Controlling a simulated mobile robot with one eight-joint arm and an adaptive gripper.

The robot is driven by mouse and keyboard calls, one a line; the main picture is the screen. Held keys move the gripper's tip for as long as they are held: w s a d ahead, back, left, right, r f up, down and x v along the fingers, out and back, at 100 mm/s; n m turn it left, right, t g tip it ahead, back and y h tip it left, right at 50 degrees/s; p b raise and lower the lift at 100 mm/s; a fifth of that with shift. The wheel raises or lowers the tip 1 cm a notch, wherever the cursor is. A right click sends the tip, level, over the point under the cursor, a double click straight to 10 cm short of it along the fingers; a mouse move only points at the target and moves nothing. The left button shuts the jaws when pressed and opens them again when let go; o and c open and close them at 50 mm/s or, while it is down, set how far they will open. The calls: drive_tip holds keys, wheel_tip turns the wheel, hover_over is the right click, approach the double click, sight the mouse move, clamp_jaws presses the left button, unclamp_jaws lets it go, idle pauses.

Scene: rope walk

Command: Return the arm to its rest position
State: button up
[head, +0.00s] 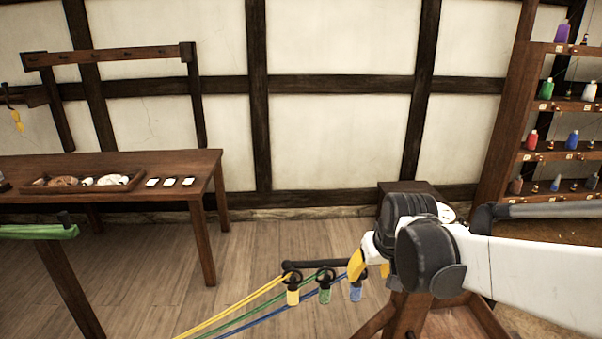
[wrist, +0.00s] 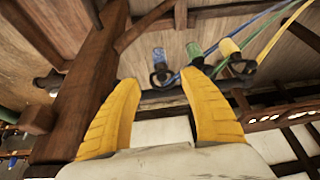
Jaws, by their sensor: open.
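My arm reaches in from the right in the head view. My gripper (head: 368,272) is at its end, its yellow fingers pointing down close to the blue bobbin (head: 356,291). In the wrist view the two yellow fingers of my gripper (wrist: 162,80) stand wide apart with nothing between them. Beyond the fingertips hang the blue bobbin (wrist: 159,57), a green bobbin (wrist: 195,53) and a yellow bobbin (wrist: 228,48), each on a dark hook with a strand. In the head view my wrist hides part of the wooden stand behind it.
In the head view, yellow, green and blue strands (head: 238,307) run from the hooks to the lower left. A wooden table (head: 110,166) with a tray (head: 85,183) stands at left. A dark beam (head: 318,264) carries the hooks.

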drive_tip(key=s+r+t, duration=0.2)
drive_tip(key=s, duration=1.6)
drive_tip(key=shift+s+a+r+m, duration=0.2)
drive_tip(key=shift+s+r+m, duration=0.1)
drive_tip(key=shift+s+r, duration=0.1)
idle(1.5)
